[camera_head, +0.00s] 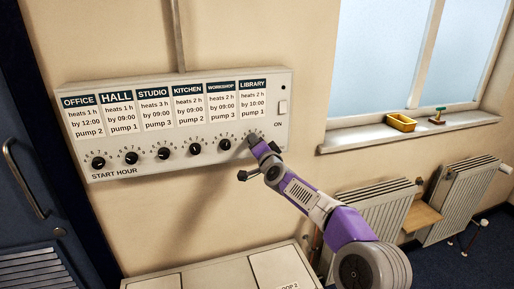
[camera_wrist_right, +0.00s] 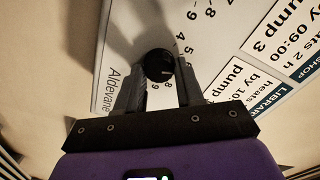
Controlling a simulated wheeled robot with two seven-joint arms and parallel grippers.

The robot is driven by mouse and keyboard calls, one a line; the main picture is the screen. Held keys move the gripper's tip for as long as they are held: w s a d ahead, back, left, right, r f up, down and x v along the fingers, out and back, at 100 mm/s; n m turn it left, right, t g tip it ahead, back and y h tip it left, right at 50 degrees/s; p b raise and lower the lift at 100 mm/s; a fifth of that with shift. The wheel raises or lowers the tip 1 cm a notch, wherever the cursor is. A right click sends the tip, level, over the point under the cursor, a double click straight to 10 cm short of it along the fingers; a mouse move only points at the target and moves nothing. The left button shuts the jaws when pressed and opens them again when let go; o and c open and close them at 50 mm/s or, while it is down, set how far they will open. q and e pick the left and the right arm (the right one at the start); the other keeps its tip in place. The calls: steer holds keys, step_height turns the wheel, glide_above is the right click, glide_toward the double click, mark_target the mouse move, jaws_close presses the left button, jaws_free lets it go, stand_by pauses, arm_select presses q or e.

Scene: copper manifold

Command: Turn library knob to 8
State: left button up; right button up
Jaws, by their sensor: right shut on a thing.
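The panel (camera_head: 190,158) on the wall has a row of black knobs under the labels OFFICE to LIBRARY. The LIBRARY label (camera_head: 253,85) is at the right end and reads "heats 2 h by 10:00 pump 1". My right gripper (camera_head: 256,143) is at the library knob and hides it in the head view. In the right wrist view the black round knob (camera_wrist_right: 158,65) sits between the two fingers of my right gripper (camera_wrist_right: 160,82), which are shut on it. Digits such as 4 and 5 show beside it; its pointer setting is unclear. My left gripper is not in view.
The workshop knob (camera_head: 224,145) is close to the left of my right gripper. A white box (camera_head: 228,272) stands below. Radiators (camera_head: 378,215) and a windowsill with a yellow tray (camera_head: 401,123) are at the right.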

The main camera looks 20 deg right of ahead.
steer(key=m+b, duration=0.3)
steer(key=m, duration=0.9)
steer(key=shift+f, duration=0.2)
steer(key=shift+m, duration=0.3)
steer(key=o, duration=1)
steer(key=s+b, duration=0.3)
steer(key=s, duration=0.4)
steer(key=shift+s, duration=0.3)
steer(key=shift+d, duration=0.1)
